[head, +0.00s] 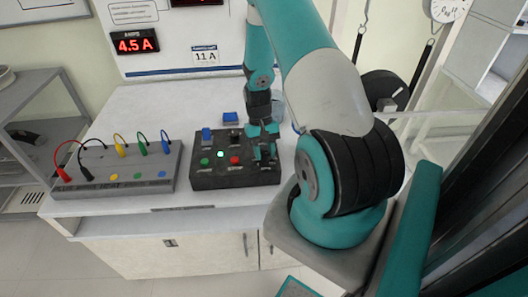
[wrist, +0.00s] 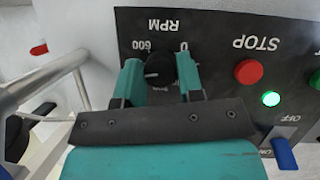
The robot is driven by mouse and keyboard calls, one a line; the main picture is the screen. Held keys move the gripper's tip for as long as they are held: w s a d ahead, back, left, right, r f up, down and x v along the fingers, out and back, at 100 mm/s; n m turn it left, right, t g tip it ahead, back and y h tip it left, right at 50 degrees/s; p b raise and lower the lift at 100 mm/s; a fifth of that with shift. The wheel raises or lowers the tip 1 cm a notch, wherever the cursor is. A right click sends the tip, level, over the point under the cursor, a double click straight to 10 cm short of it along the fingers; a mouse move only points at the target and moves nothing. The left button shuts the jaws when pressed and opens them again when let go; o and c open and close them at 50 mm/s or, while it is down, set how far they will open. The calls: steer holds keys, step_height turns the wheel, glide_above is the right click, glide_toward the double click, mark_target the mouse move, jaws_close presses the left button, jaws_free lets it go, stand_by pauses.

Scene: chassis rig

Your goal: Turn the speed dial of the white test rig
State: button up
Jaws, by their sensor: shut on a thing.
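The speed dial (wrist: 158,68) is a black round knob with a light pointer mark, under the printing RPM, 0 and 600, which reads upside down in the wrist view. My gripper (wrist: 160,78) has its teal fingers on either side of the dial and is shut on it. In the head view my gripper (head: 264,150) reaches down onto the right part of the dark control panel (head: 225,181) and hides the dial there. Part of the dial's scale is hidden behind the fingers.
Near the dial are the red STOP button (wrist: 249,72), a lit green lamp (wrist: 271,99) and a blue switch (wrist: 284,154). A grey box with plugged cables (head: 118,168) stands to the left.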

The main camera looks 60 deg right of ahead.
steer(key=shift+m+t, duration=0.3)
steer(key=shift+m, duration=0.8)
steer(key=shift+y, duration=0.3)
steer(key=o, duration=0.9)
steer(key=shift+d, duration=0.1)
steer(key=b+v, duration=0.2)
steer(key=v, duration=1.5)
steer(key=shift+r, duration=0.2)
